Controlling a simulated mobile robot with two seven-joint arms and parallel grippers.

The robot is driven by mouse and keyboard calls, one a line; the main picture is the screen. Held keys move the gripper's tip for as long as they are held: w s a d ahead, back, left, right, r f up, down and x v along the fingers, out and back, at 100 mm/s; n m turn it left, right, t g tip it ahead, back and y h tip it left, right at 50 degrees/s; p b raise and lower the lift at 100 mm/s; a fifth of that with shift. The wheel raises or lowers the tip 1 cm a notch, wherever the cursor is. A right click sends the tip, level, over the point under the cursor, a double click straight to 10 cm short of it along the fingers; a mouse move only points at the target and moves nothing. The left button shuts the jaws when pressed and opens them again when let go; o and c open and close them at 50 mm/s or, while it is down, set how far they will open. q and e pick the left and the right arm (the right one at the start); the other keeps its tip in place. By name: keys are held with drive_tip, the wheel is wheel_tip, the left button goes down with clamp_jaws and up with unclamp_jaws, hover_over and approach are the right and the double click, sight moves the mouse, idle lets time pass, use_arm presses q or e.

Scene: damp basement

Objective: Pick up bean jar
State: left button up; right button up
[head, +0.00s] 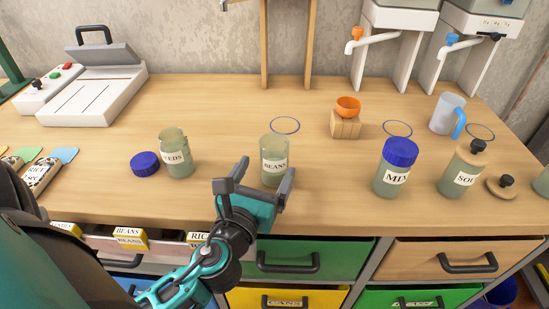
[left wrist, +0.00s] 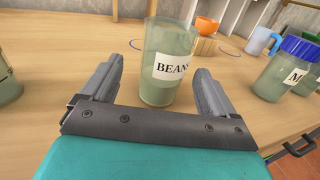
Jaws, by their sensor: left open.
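The bean jar (head: 274,160) is a greenish clear jar with a white label reading BEANS and no lid on it. It stands upright near the front edge of the wooden counter. My left gripper (head: 264,174) is open, in front of the jar in the head view. In the left wrist view the bean jar (left wrist: 166,68) stands between and just beyond the fingertips of my left gripper (left wrist: 160,77). I cannot tell whether either finger touches it. My right gripper is not in view.
An open SEEDS jar (head: 176,154) and a blue lid (head: 145,163) stand to the left. A blue-lidded jar (head: 395,168) and a SOU-labelled jar (head: 461,170) stand to the right. An orange cup (head: 348,106) sits on a wooden block behind. Drawers (head: 316,257) line the counter front.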

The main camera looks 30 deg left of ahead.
use_arm(q)
drive_tip(key=shift+p+x, duration=0.4)
drive_tip(key=shift+x, duration=2.65)
drive_tip(key=shift+d, duration=0.25)
drive_tip(key=shift+c, duration=0.3)
drive_tip(key=c, duration=1.2)
